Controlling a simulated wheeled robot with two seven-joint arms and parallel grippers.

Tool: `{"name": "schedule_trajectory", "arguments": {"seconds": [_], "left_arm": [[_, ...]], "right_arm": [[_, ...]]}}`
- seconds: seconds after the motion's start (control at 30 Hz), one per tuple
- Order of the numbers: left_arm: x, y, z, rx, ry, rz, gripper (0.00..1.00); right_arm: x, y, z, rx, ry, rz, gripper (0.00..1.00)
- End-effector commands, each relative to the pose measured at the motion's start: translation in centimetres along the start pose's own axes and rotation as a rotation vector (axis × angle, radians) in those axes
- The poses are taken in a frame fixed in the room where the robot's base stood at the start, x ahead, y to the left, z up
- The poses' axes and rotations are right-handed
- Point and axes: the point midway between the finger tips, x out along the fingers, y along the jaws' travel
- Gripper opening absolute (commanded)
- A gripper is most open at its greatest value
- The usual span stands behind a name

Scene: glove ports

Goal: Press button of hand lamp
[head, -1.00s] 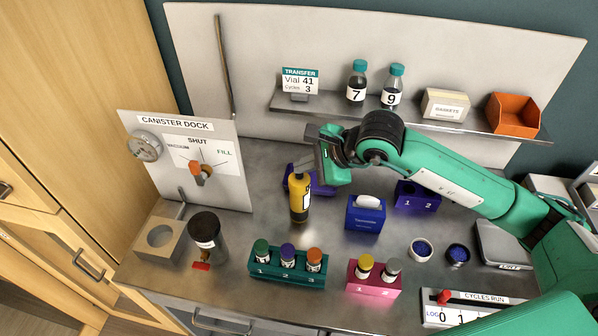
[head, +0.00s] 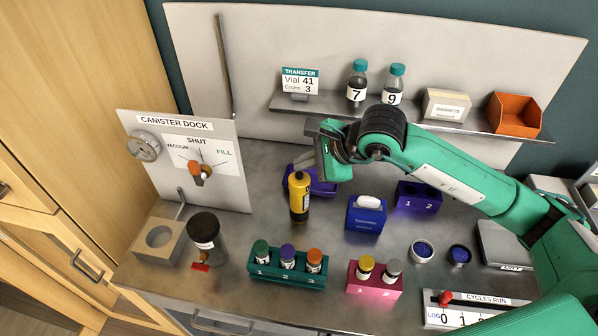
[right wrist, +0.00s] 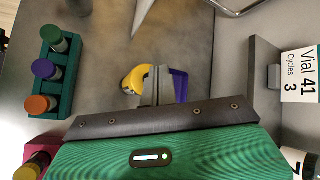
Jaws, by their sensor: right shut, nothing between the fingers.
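The hand lamp (head: 299,200) is a yellow and black cylinder standing upright on the bench, in front of a purple holder (head: 322,186). My right gripper (head: 308,165) is above and just behind the lamp's top, with its fingers shut and empty. In the right wrist view, the shut fingers (right wrist: 157,88) overlap the space between the lamp's yellow top (right wrist: 134,79) and the purple holder (right wrist: 180,86). Whether they touch the lamp cannot be told. The lamp's button cannot be made out. My left gripper is not in view.
A teal rack (head: 287,275) and a pink rack (head: 374,283) with capped vials stand in front. A blue box (head: 366,217) is right of the lamp. A dark canister (head: 204,231) and the dock panel (head: 180,160) are left. A shelf (head: 420,122) runs behind.

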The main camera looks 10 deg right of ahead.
Motion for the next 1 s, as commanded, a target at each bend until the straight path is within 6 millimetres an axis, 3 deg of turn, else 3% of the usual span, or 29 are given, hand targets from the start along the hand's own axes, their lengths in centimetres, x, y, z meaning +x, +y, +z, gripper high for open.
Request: {"name": "schedule_trajectory", "arguments": {"seconds": [0.27, 0.8, 1.0], "left_arm": [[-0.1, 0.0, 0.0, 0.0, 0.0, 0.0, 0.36], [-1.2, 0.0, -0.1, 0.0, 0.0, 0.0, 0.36], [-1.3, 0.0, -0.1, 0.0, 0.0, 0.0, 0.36]], "right_arm": [[-0.3, -0.2, 0.2, -0.001, 0.0, -0.001, 0.0], [-3.9, -2.9, 2.9, -0.001, -0.001, -0.002, 0.0], [-4.2, -3.1, 3.1, 0.0, 0.0, -0.001, 0.0]]}}
